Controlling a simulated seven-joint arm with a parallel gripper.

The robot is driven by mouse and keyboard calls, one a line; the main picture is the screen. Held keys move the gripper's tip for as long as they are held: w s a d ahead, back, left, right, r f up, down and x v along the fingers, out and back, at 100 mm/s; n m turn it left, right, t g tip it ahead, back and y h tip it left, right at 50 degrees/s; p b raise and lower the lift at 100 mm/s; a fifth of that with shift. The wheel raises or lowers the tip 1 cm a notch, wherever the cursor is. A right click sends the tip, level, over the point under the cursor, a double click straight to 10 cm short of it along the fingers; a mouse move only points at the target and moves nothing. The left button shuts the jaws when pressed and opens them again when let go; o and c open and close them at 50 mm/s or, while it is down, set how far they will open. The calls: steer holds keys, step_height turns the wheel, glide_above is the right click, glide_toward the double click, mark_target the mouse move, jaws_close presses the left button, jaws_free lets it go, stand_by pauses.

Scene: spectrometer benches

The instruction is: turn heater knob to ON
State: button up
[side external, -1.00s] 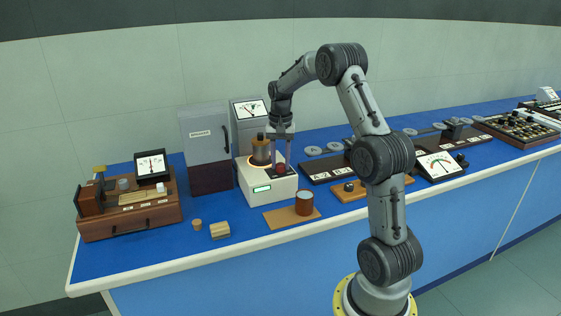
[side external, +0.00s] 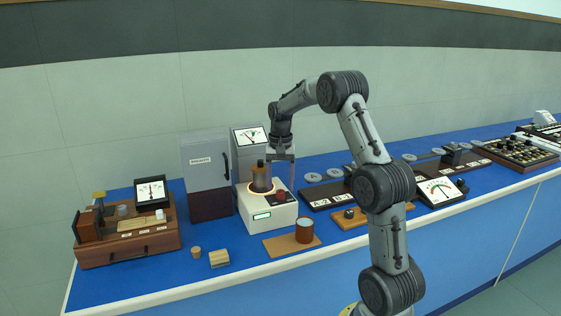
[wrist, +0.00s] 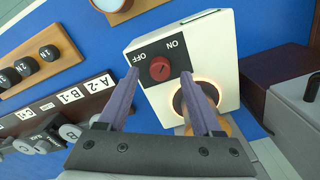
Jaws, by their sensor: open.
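The heater (side external: 255,212) is a white box with a round, glowing hotplate, standing on the blue bench. Its red heater knob (wrist: 160,69) sits on a black panel marked OFF at left and ON at right in the wrist view. The knob also shows in the side view (side external: 281,195). A small pale mark is on the knob; I cannot tell surely which word it points to. My gripper (wrist: 160,74) is open and empty, above the panel. In the wrist view one fingertip appears on each side of the knob. Contact cannot be made out.
A brown-topped vessel (side external: 261,178) stands on the hotplate close beside my gripper. A grey cabinet (side external: 206,165) and a dial meter (side external: 250,137) stand behind. A copper-coloured cup (side external: 304,231) is in front on a tan board.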

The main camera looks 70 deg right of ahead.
mark_target(280, 191)
step_height(280, 191, up, 12)
stand_by(0.3)
steer(key=shift+f, duration=0.1)
steer(key=w+a+r+n+t, duration=0.1)
steer(key=a+r+n, duration=0.1)
steer(key=a+r, duration=0.7)
steer(key=s+a+r+n+t+h, duration=0.15)
steer(key=s+a+n, duration=0.35)
steer(key=a, duration=0.8)
steer(key=s+a+f+n+t+y, duration=0.1)
steer(key=s+a+f+n+t, duration=0.15)
steer(key=s+a, duration=0.55)
steer(key=s+a+f+n, duration=0.1)
steer(key=s+f+n, duration=0.4)
steer(key=f, duration=0.5)
steer(key=shift+s+a+t, duration=0.25)
steer(key=shift+s+t, duration=0.05)
steer(key=shift+s, duration=0.5)
